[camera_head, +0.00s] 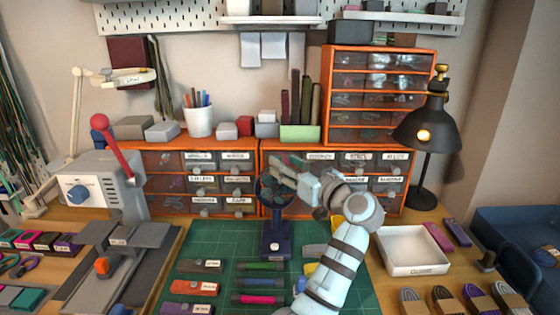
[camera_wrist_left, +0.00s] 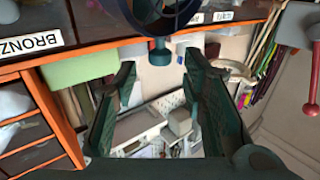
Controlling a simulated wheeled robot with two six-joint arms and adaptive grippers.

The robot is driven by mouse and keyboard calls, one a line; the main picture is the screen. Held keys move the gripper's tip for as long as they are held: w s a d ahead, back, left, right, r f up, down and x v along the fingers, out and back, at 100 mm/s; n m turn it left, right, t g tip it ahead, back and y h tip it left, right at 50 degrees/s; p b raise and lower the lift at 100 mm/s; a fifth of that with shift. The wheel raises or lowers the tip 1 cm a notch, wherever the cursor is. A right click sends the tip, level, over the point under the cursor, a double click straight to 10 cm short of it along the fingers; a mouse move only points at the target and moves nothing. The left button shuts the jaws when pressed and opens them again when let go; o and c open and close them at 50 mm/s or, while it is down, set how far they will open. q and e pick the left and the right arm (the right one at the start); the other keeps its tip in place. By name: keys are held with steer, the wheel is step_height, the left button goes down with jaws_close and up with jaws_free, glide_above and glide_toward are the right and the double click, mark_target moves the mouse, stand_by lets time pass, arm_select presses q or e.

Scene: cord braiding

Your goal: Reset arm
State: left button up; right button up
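My left gripper (camera_head: 282,172) is at the centre of the head view, its arm rising from the bottom edge. It is close to the ring at the top of a dark blue stand (camera_head: 277,242), partly covering the ring. In the left wrist view the two dark fingers of the gripper (camera_wrist_left: 158,65) are spread wide apart with nothing gripped. The ring (camera_wrist_left: 165,15) and a small teal knob (camera_wrist_left: 160,53) show at the top of that view; the knob appears between the fingertips, but I cannot tell its depth. My right gripper is not in view.
A green mat (camera_head: 220,240) holds several labelled tools. A white tray (camera_head: 412,250) and black lamp (camera_head: 427,130) stand at right. A grey machine with a red-knobbed lever (camera_head: 118,150) stands at left. Orange drawer cabinets (camera_head: 262,160) line the back.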

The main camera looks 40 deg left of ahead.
arm_select(q)
steer(key=v, duration=0.4)
steer(key=shift+d, duration=0.2)
